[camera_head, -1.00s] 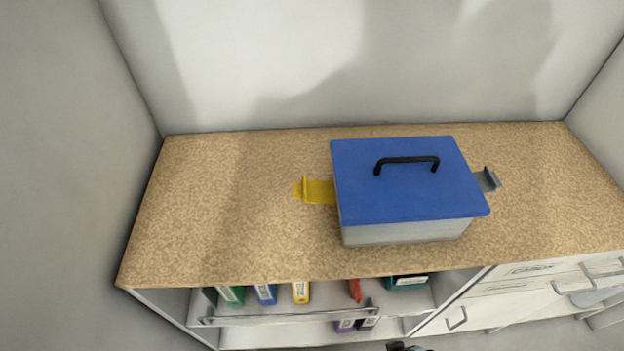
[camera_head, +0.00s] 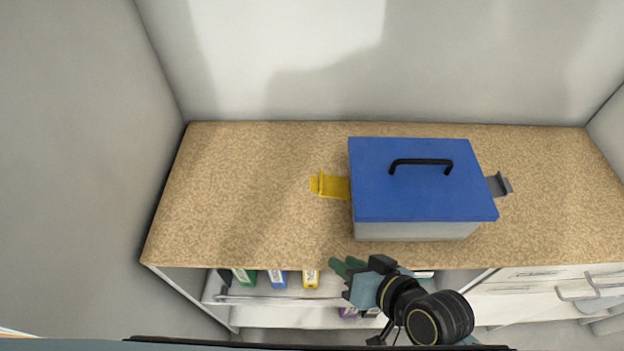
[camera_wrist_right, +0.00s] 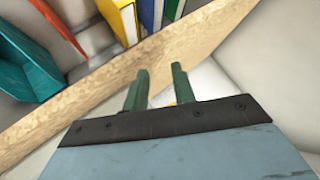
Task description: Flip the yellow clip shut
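The yellow clip (camera_head: 331,186) sticks out flat from the left side of a grey box with a blue lid (camera_head: 420,190); it looks open. A grey clip (camera_head: 499,185) sticks out on the box's right side. The lid has a black handle (camera_head: 421,163) and lies closed on the box. My right gripper (camera_head: 344,266) is at the counter's front edge, below and in front of the yellow clip, apart from it. In the right wrist view its green fingers (camera_wrist_right: 157,85) are spread, with nothing held between them. My left gripper is not in view.
The speckled counter (camera_head: 240,190) is clear left of the box. Drawers (camera_head: 530,280) are at the right. Walls stand behind and left.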

